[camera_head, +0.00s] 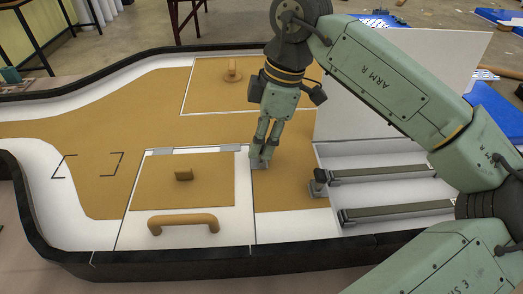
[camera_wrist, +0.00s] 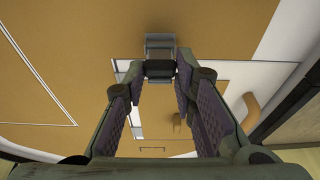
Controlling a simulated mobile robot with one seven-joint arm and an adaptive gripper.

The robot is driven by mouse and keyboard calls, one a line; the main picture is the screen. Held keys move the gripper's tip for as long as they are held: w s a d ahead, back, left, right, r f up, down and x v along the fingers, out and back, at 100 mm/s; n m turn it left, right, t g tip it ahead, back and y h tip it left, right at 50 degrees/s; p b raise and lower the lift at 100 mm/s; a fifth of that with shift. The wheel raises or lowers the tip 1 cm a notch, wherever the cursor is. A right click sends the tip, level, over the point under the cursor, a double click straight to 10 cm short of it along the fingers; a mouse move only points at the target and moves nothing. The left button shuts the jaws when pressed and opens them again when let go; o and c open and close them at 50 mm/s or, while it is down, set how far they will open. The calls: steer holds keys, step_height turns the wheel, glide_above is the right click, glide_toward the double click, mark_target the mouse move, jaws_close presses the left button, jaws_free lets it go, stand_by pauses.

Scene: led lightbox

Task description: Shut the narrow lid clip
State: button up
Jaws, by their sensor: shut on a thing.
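A small grey and dark metal clip (camera_wrist: 160,45) shows between my fingertips in the wrist view. In the head view, my gripper (camera_head: 259,162) points down at the right edge of the narrow tan-and-white lid (camera_head: 140,225), where the clip is mostly hidden by the fingers. My gripper (camera_wrist: 158,78) is shut on the clip's dark part. Whether the clip is latched cannot be seen. The lid lies flat and carries a wooden bar handle (camera_head: 183,222) and a small wooden knob (camera_head: 183,175).
Right of my gripper, a grey block with a black knob (camera_head: 318,184) stands by an open white bay with metal bars (camera_head: 385,173). A raised white panel (camera_head: 350,110) stands behind the bay. A round wooden knob (camera_head: 232,70) sits on the rear panel. A black rim (camera_head: 170,264) edges the box.

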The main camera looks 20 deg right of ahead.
steer(key=shift+w+a+f+b, duration=0.15)
steer(key=shift+a+b, duration=0.2)
steer(key=shift+a, duration=0.2)
steer(key=shift+c, duration=0.2)
steer(key=shift+w+a+f+b, duration=0.2)
steer(key=shift+a+b, duration=0.15)
steer(key=shift+a, duration=0.2)
steer(key=shift+f, duration=0.1)
steer(key=shift+a+f+b, duration=0.2)
steer(key=shift+a+b, duration=0.2)
steer(key=shift+b, duration=0.05)
steer(key=shift+c, duration=0.2)
steer(key=shift+f, duration=0.1)
steer(key=shift+w+a+f+b, duration=0.15)
steer(key=shift+a+f+b, duration=0.1)
steer(key=shift+a+b, duration=0.2)
steer(key=shift+f, duration=0.1)
